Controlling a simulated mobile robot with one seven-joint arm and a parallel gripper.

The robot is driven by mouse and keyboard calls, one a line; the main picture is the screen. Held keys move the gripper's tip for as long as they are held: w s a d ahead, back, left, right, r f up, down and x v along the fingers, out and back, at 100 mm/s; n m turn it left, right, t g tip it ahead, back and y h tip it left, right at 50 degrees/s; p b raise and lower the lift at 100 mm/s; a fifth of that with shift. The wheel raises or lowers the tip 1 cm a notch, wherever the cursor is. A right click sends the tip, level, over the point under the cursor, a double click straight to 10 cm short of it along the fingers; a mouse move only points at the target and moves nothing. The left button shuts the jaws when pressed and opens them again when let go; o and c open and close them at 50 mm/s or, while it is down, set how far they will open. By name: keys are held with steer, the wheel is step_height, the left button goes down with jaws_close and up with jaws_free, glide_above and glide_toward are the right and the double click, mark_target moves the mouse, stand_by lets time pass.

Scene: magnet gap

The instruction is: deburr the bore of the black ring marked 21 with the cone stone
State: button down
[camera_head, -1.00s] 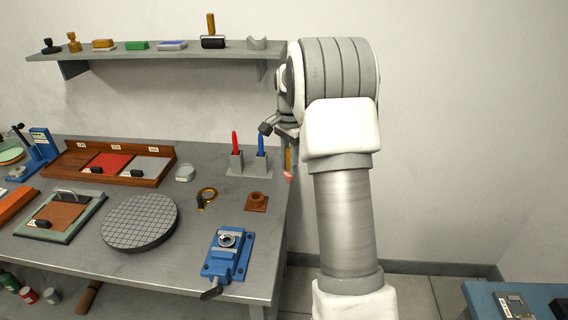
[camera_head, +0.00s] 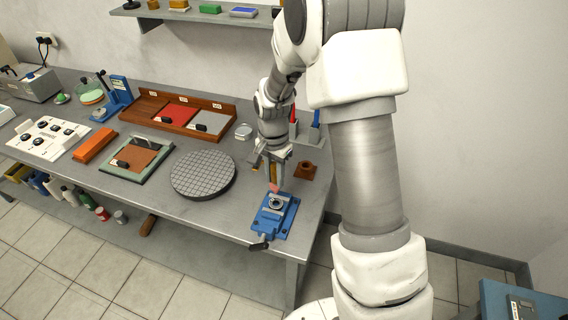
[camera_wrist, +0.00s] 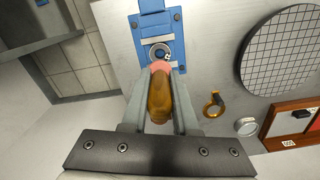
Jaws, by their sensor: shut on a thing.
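My gripper (camera_head: 273,177) is shut on the cone stone, which has an amber-brown handle (camera_wrist: 159,98) and a pink tip (camera_wrist: 160,67). The pink tip also shows in the head view (camera_head: 274,187), pointing down. A ring (camera_wrist: 155,51) is clamped in the blue vise (camera_wrist: 156,22), with its bore facing up; the ring also shows in the head view (camera_head: 277,203). The stone tip is just above the ring and overlaps its near edge in the wrist view. I cannot tell whether they touch. A small mark shows on the ring, too small to read.
A round gridded plate (camera_head: 203,175) lies left of the vise. A brown block with a hole (camera_head: 305,170) sits behind the vise. The vise handle (camera_head: 259,243) sticks out at the table's front edge.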

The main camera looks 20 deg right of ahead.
mark_target(275, 191)
steer(key=shift+f, duration=0.1)
stand_by(0.4)
steer(key=shift+f+b, duration=2.35)
steer(key=shift+f, duration=0.3)
steer(key=shift+f, duration=0.35)
steer(key=shift+b, duration=0.3)
steer(key=n, duration=0.3)
